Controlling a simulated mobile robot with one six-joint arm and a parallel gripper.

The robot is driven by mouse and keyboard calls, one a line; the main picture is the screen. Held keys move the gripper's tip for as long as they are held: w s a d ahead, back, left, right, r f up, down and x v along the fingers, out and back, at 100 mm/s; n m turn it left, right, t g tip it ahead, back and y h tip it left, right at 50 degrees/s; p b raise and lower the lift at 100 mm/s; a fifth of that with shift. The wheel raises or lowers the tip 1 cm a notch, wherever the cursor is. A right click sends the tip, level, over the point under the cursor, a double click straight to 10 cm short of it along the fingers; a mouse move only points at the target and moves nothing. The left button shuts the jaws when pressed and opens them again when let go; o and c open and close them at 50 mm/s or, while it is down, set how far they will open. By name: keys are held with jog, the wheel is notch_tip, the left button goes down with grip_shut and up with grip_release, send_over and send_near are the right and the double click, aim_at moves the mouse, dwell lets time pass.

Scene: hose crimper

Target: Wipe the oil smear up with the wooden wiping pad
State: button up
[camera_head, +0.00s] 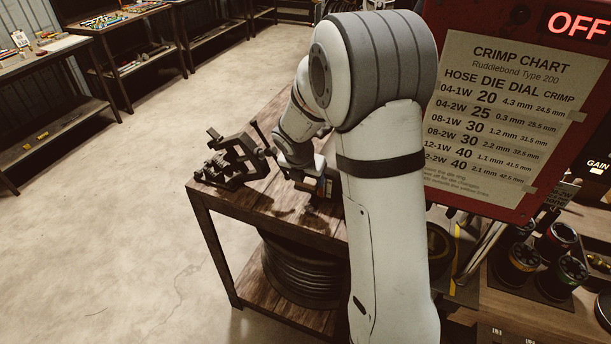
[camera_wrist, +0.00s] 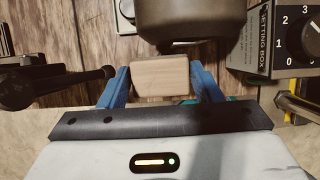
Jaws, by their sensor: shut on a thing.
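The wooden wiping pad (camera_wrist: 160,78) is a pale block in the wrist view. My gripper (camera_wrist: 158,86) has blue fingers on either side of the pad and is shut on it. In the head view, my gripper (camera_head: 314,186) is low over the near part of the wooden bench (camera_head: 232,206), partly hidden by my arm. I cannot tell whether the pad touches the bench top. Some dark marks show on the bench near the gripper, but I cannot make out the oil smear for certain.
A dark metal vise-like fixture (camera_head: 232,162) stands left of my gripper. In the wrist view, a dark rounded body (camera_wrist: 190,22) is just beyond the pad, and a grey setting box (camera_wrist: 272,40) with a dial stands at right. A coiled hose (camera_head: 300,270) lies below the bench top.

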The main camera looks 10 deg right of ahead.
jog(key=b, duration=0.6)
send_near(309, 207)
jog(key=shift+x, duration=2.75)
jog(key=shift+w+d+f, duration=0.1)
jog(key=shift+w+f, duration=0.05)
jog(key=shift+f, duration=0.05)
jog(key=shift+w+d+r, duration=0.1)
jog(key=shift+w, duration=0.1)
jog(key=shift+w+d+p, duration=0.2)
jog(key=shift+p, duration=0.1)
jog(key=shift+d, duration=0.1)
jog(key=shift+s+d, duration=0.85)
jog(key=shift+d, duration=0.2)
jog(key=shift+s+d, duration=0.8)
jog(key=shift+d, duration=0.3)
